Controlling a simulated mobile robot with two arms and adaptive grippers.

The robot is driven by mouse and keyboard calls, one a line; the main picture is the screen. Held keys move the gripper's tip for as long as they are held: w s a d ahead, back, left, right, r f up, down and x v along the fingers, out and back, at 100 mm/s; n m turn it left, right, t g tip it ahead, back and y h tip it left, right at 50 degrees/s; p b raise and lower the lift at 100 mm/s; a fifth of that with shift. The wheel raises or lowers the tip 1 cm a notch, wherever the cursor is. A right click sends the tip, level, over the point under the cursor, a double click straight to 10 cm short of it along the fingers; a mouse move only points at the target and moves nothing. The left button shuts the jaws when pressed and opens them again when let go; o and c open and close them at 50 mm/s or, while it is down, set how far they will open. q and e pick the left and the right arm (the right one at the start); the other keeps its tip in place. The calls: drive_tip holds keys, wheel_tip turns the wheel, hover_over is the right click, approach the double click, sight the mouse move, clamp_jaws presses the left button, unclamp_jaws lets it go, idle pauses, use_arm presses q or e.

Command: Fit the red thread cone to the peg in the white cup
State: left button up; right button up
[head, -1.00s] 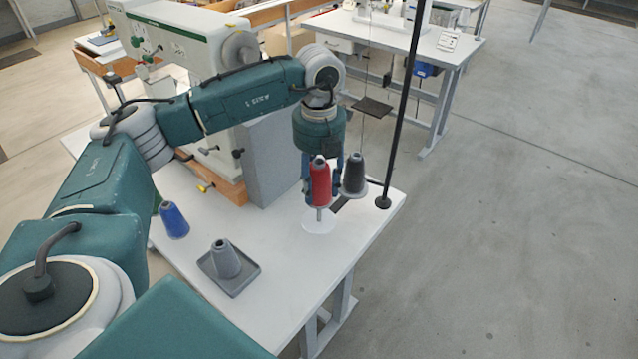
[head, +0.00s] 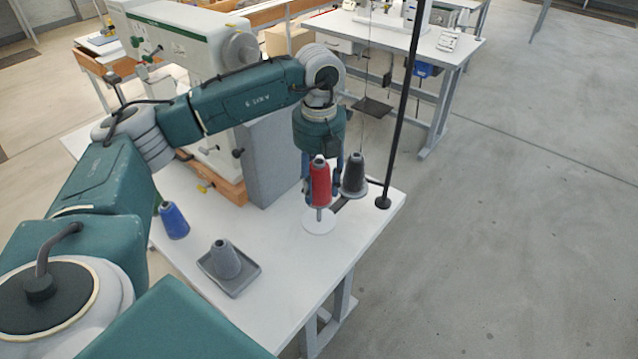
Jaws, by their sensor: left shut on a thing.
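The red thread cone (head: 320,184) is upright at the right part of the white table. My left gripper (head: 322,188) comes down from above and is shut on it, mostly hidden behind the cone. Below the cone a short grey length of the peg (head: 319,214) shows, standing in the white cup (head: 318,224), which looks like a flat white disc from here. The cone is in line with the peg and its lower end is above the cup. I cannot tell how far the peg reaches inside the cone. My right gripper is not in view.
A dark grey cone (head: 354,175) stands close to the right of the red one, near a black pole (head: 400,110). A blue cone (head: 174,221) and a grey cone (head: 225,260) on a grey tray (head: 240,284) stand to the left. A grey block (head: 268,160) is behind.

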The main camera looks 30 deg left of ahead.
sight(319, 220)
use_arm(q)
drive_tip(key=shift+f+b, duration=0.6)
drive_tip(key=shift+f, duration=0.25)
drive_tip(key=shift+f+b, duration=2.1)
drive_tip(key=shift+f, duration=0.95)
idle(0.3)
drive_tip(key=o, duration=1.3)
drive_tip(key=shift+o, duration=0.2)
drive_tip(key=shift+r, duration=0.1)
drive_tip(key=shift+r+p, duration=1.8)
drive_tip(key=shift+r, duration=0.7)
